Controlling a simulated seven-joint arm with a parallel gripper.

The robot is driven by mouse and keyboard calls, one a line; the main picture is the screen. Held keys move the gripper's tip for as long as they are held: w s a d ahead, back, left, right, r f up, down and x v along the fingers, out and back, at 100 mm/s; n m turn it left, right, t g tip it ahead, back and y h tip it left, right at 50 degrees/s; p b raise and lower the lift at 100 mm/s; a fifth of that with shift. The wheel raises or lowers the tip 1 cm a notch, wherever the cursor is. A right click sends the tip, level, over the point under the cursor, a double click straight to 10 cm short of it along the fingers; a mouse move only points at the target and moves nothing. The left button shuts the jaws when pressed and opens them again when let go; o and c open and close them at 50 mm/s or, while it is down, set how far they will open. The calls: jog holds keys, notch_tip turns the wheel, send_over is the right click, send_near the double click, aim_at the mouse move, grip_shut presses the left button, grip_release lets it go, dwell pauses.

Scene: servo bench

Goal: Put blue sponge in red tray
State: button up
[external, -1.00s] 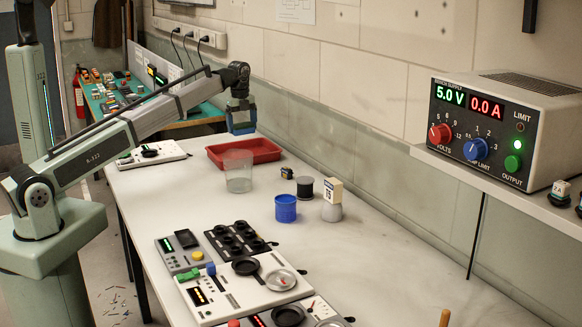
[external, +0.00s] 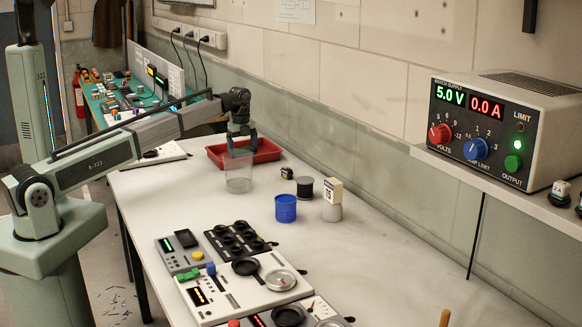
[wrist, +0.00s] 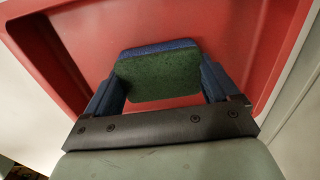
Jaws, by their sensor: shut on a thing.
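The blue sponge (wrist: 157,72) is between the two fingers of my gripper (external: 242,143) in the wrist view, with a green face towards the camera and a blue edge. My gripper is shut on it. The red tray (external: 268,152) is at the far end of the bench, and its floor also fills much of the wrist view (wrist: 235,22). The gripper is low over the tray, with its fingertips near the rim. In the external view the sponge is hard to make out, and whether it touches the tray floor cannot be told.
A clear beaker (external: 238,176) stands just in front of the tray. Control panels (external: 240,290) line the front left.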

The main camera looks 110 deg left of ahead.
jog(key=shift+f, duration=0.1)
jog(key=o, duration=0.8)
notch_tip(320, 180, up, 12)
jog(key=shift+s+d+r, duration=0.1)
jog(key=shift+d, duration=0.05)
